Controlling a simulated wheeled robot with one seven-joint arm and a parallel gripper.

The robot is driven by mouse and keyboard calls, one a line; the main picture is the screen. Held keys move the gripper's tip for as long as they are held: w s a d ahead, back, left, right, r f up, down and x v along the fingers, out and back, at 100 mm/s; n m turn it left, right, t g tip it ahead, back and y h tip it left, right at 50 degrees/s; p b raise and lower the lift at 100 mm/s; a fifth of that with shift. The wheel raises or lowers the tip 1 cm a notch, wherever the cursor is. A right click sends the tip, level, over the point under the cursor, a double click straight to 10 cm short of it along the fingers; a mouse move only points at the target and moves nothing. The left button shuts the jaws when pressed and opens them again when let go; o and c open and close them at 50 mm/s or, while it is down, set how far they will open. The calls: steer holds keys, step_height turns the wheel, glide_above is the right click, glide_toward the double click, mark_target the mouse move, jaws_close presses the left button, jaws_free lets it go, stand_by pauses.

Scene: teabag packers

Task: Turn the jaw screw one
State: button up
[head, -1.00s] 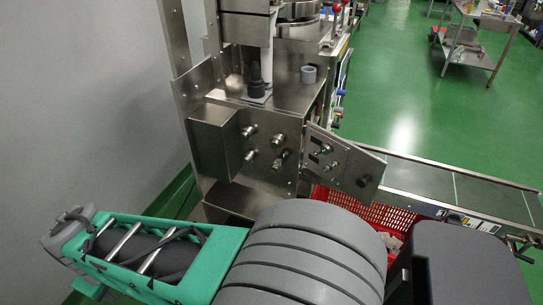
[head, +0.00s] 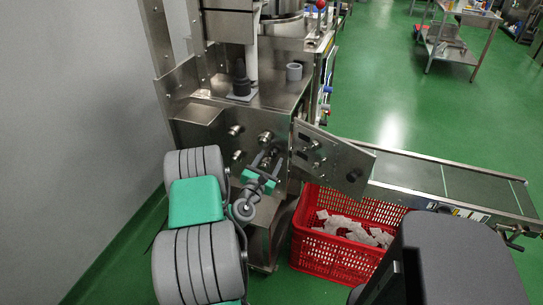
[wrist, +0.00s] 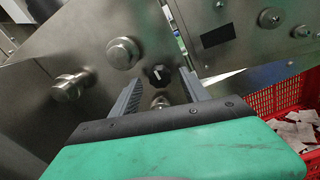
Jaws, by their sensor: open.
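The machine's front panel carries metal rollers and knobs. In the wrist view a black knob with a white mark (wrist: 158,75) shows between my gripper's fingers, and a short metal shaft end (wrist: 160,102) sits just below it. No label shows which part is jaw screw one. My gripper (wrist: 161,74) is open, its two grey fingers pointing at the panel with nothing held between them. Whether the fingers touch the panel is unclear. In the head view my gripper (head: 265,160) is at the panel's lower right and hides part of the fittings there.
Two metal rollers (wrist: 123,53) stick out left of the fingers. An opened metal door with knobs (head: 330,158) stands to the right. Below it is a red crate of teabags (head: 328,254), beside a conveyor (head: 425,180). A grey wall is at left.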

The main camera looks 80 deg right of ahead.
mark_target(273, 154)
steer(key=shift+s+d, duration=0.1)
steer(key=shift+d, duration=1.1)
jaws_close()
